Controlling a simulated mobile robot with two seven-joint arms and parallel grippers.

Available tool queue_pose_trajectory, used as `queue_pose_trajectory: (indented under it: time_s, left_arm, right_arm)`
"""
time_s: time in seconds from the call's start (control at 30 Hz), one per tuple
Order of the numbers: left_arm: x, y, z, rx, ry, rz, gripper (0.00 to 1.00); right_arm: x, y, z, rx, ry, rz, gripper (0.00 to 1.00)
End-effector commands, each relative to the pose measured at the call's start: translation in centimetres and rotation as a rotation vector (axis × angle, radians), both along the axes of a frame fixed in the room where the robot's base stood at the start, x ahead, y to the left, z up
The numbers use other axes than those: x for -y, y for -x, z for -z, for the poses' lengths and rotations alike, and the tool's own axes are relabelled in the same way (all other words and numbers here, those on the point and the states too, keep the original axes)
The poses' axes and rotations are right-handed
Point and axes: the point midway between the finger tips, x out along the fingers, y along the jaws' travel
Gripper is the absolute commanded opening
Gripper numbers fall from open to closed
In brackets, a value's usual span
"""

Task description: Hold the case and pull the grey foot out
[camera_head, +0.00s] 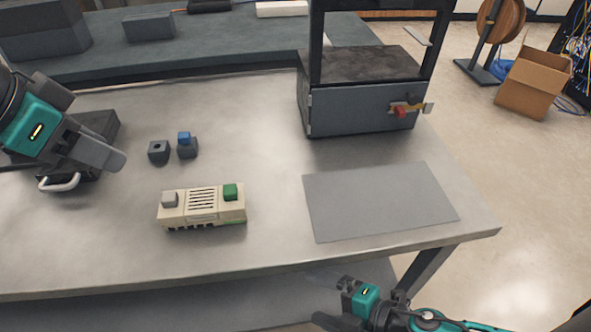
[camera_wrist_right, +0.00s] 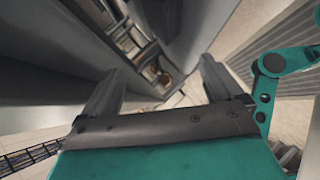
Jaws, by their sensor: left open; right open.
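The beige case (camera_head: 202,208) with dark slots lies on the table, left of the middle. The grey foot (camera_head: 169,199) is a small grey block on top of its left end. A green block (camera_head: 230,191) sits on its right end. My left gripper (camera_head: 112,156) is open and empty, up and to the left of the case and apart from it. My right gripper (camera_head: 332,300) is open, low in front of the table's front edge, away from the case. Its two spread fingers (camera_wrist_right: 158,82) show in the right wrist view with nothing between them.
A dark block with a hole (camera_head: 159,152) and another with a blue top (camera_head: 187,149) stand behind the case. A grey mat (camera_head: 380,200) lies to the right. A dark framed box (camera_head: 360,108) stands behind it. A black case with a handle (camera_head: 98,125) is at left.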

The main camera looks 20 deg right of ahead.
Motion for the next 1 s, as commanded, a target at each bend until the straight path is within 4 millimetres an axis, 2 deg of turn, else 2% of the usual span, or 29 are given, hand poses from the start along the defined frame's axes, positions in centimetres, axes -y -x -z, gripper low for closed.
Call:
queue_pose_trajectory:
  time_s: [0.1, 0.27, 0.5, 0.8, 0.9, 1.0]
  left_arm:
    - [0.0, 0.0, 0.0, 0.000, 0.000, 0.000, 0.43]
    - [0.0, 0.0, 0.0, 0.000, 0.000, 0.000, 0.43]
    - [0.0, 0.0, 0.0, 0.000, 0.000, 0.000, 0.43]
    - [0.0, 0.0, 0.0, 0.000, 0.000, 0.000, 0.43]
    - [0.0, 0.0, 0.0, 0.000, 0.000, 0.000, 0.43]
    - [0.0, 0.0, 0.0, 0.000, 0.000, 0.000, 0.43]
  right_arm:
    - [-0.2, 1.2, -0.6, 0.118, 0.114, -0.180, 0.94]
    - [0.0, 1.0, -4.5, 0.325, 0.196, -0.302, 0.94]
    - [1.4, 1.3, -9.7, 0.635, 0.365, -0.462, 0.94]
    - [3.1, 2.5, -13.6, 0.902, 0.552, -0.610, 0.94]
    - [3.3, 2.2, -15.0, 1.001, 0.605, -0.642, 0.94]
    - [2.7, 1.2, -15.5, 1.066, 0.612, -0.664, 0.94]
